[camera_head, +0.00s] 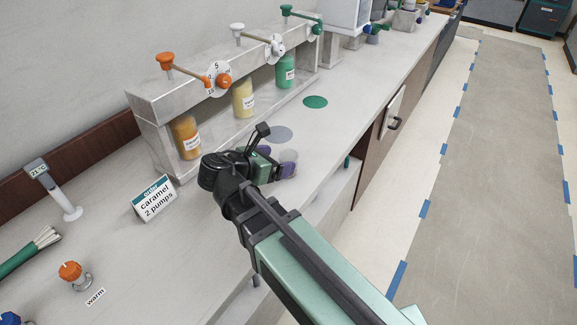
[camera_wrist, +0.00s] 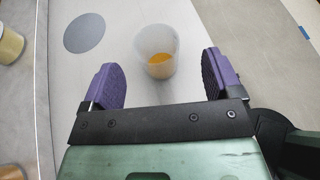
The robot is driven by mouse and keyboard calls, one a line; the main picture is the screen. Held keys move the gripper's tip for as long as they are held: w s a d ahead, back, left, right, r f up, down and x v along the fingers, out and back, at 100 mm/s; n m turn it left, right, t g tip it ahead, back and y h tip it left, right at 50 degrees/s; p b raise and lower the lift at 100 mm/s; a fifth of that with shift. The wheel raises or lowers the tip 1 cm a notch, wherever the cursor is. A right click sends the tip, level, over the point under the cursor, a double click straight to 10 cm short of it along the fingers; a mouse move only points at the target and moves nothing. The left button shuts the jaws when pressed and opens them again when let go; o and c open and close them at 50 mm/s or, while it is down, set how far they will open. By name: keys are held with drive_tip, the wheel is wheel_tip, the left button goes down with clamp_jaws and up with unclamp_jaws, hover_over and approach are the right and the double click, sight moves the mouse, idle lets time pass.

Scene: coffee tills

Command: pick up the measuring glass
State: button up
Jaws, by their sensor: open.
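The measuring glass (camera_wrist: 156,42) is a frosted, clear cup with some orange-yellow liquid in its bottom. In the wrist view it stands on the counter just beyond and between the two purple fingers of my gripper (camera_wrist: 165,78). The fingers are wide apart with nothing between them. In the head view my gripper (camera_head: 274,160) is low over the counter near its front edge, and the measuring glass (camera_head: 289,156) shows only in part behind it.
A grey disc (camera_head: 278,134) and a green disc (camera_head: 315,102) lie on the counter. The dispenser rack holds orange (camera_head: 186,137), yellow (camera_head: 243,98) and green (camera_head: 285,72) bottles. An order sign (camera_head: 154,197) reads "caramel 2 pumps". The counter's front edge is close to my gripper.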

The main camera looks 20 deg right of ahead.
sight(283, 158)
drive_tip(key=b+x, duration=0.1)
drive_tip(key=x, duration=0.1)
drive_tip(key=b+x, duration=0.1)
drive_tip(key=x, duration=0.1)
drive_tip(key=shift+w+d+f, duration=0.1)
drive_tip(key=shift+w+f, duration=0.15)
drive_tip(key=shift+f, duration=0.2)
drive_tip(key=shift+d+r, duration=0.1)
drive_tip(key=shift+d, duration=0.05)
drive_tip(key=c, duration=1)
drive_tip(key=shift+r, duration=0.1)
wheel_tip(283, 158, up, 20)
drive_tip(key=p, duration=2)
